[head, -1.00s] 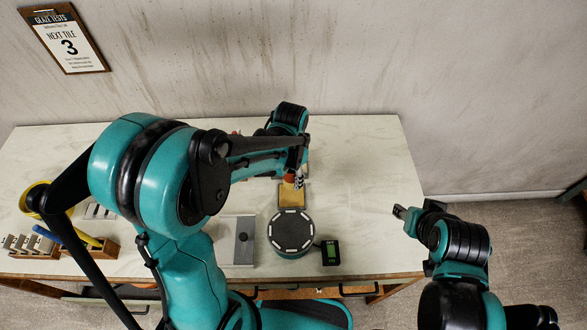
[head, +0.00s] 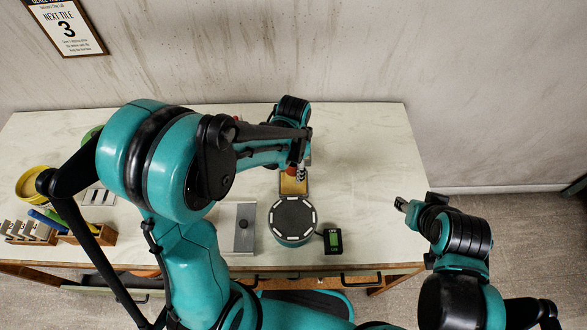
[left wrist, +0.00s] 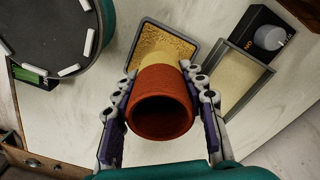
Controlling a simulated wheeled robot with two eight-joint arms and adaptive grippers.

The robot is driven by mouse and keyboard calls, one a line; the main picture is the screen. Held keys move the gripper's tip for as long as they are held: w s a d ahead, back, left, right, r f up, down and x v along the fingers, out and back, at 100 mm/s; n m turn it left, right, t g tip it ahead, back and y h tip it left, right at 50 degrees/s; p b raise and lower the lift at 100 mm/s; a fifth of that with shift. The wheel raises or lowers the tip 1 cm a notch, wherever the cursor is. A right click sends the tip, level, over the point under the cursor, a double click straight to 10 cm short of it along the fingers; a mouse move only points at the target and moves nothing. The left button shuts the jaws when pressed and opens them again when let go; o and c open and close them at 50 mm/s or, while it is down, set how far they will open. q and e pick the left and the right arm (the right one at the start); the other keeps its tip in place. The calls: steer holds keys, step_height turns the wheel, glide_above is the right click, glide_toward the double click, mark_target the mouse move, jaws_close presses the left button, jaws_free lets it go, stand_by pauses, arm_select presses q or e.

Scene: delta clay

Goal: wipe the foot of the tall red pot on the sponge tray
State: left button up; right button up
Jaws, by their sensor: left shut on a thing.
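My left gripper (left wrist: 163,98) is shut on the tall red pot (left wrist: 160,84), one finger on each side. In the left wrist view the pot's open dark mouth faces the camera, and its far end is pale buff. That end lies over the sponge tray (left wrist: 192,43), a grey frame with a rough yellow sponge. I cannot tell whether the foot touches the sponge. In the head view my left gripper (head: 300,172) and arm hide most of the pot (head: 291,170), at the back of the tray (head: 293,188). My right gripper (head: 402,205) is off the table's right side, its jaws unclear.
A round banding wheel (head: 293,217) with white pads stands in front of the tray, beside a green display (head: 333,240). A grey plate (head: 243,228) lies left of it. A framed beige tray (left wrist: 244,84) and a dial box (left wrist: 262,42) lie near the sponge. The table's right side is clear.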

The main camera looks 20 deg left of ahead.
arm_select(q)
steer(key=shift+f+b, duration=0.5)
steer(key=shift+b, duration=0.15)
stand_by(0.9)
stand_by(0.4)
